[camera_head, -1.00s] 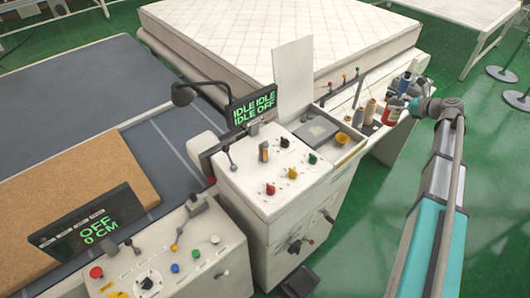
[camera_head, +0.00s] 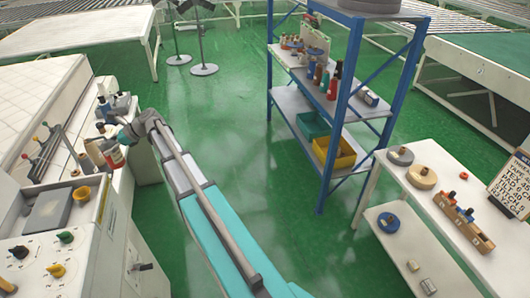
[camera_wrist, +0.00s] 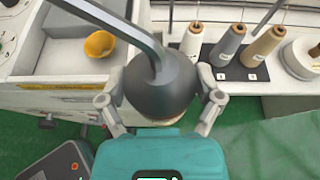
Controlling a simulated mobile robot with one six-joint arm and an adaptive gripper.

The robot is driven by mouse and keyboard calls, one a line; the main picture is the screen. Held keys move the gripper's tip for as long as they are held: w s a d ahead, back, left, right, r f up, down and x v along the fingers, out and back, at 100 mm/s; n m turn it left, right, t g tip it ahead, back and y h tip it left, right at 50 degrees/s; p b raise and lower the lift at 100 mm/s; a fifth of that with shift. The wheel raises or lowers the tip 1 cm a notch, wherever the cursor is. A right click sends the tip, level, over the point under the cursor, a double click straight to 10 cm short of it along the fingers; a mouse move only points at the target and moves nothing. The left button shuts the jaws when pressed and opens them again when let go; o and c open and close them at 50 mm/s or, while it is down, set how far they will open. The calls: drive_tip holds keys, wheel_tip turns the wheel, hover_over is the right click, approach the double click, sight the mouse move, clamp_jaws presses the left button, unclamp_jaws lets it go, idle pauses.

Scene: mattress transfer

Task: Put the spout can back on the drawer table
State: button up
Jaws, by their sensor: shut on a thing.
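In the wrist view my gripper (camera_wrist: 160,115) is shut around the spout can (camera_wrist: 162,85). I see its dark grey rounded top from above, with a long grey spout slanting to the upper left. No drawer front is clear, so I cannot tell which surface is the drawer table.
Thread cones (camera_wrist: 228,45) stand on the cabinet beyond the can. A yellow bowl (camera_head: 82,194) sits in the cabinet's tray. A blue-framed shelf (camera_head: 349,90) stands across open green floor (camera_head: 235,130). A white table (camera_head: 455,225) holds tape rolls and a wooden block at right.

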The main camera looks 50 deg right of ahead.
drive_tip(key=shift+f+b, duration=0.9)
drive_tip(key=shift+f, duration=0.45)
